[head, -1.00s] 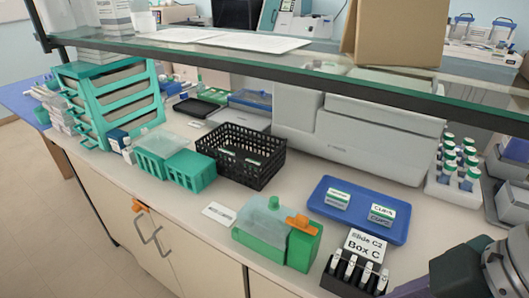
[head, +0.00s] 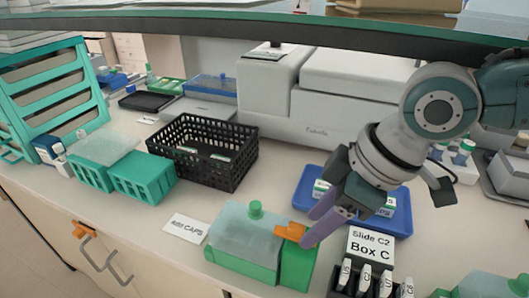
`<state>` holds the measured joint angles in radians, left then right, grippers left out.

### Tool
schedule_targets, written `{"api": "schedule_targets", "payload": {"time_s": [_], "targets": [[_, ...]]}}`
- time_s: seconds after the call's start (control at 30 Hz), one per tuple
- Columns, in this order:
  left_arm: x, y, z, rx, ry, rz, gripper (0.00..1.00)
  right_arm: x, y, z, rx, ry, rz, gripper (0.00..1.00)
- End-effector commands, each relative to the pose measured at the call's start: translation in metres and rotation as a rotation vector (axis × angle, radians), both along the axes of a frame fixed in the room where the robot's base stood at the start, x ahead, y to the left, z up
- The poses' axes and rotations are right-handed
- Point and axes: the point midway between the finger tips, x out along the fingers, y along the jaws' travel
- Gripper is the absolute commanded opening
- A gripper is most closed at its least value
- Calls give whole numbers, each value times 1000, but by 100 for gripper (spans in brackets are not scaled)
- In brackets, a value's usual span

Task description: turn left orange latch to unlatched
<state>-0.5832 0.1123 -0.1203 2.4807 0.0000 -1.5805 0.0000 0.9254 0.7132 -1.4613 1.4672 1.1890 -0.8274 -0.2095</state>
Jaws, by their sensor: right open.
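Another orange latch (head: 83,230) is on the cabinet front at the lower left, above a grey handle. My right gripper (head: 318,222) reaches in from the right, with purple fingers angled down beside the box's latch. It is open and appears empty. One finger overlaps the latch's right end in the picture; I cannot tell whether they touch. My left gripper is out of view.
A blue tray (head: 303,190) with small boxes lies partly behind my right gripper. The Box C rack (head: 372,280) stands close to the right. A black basket (head: 205,150) and teal boxes (head: 142,177) stand behind left. A shelf edge (head: 250,34) crosses above.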

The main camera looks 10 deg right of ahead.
Motion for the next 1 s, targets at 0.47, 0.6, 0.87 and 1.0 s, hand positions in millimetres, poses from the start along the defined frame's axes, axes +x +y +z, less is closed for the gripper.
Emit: {"api": "schedule_targets", "payload": {"time_s": [0.47, 0.6, 0.87, 1.0], "targets": [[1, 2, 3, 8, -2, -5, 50, 12, 18, -12, -1, 1, -1, 50], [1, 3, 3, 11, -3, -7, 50, 12, 18, -12, -1, 1, -1, 49], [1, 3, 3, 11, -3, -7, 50, 12, 18, -12, -1, 1, -1, 20], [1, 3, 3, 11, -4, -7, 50, 12, 18, -12, -1, 1, -1, 4]]}}
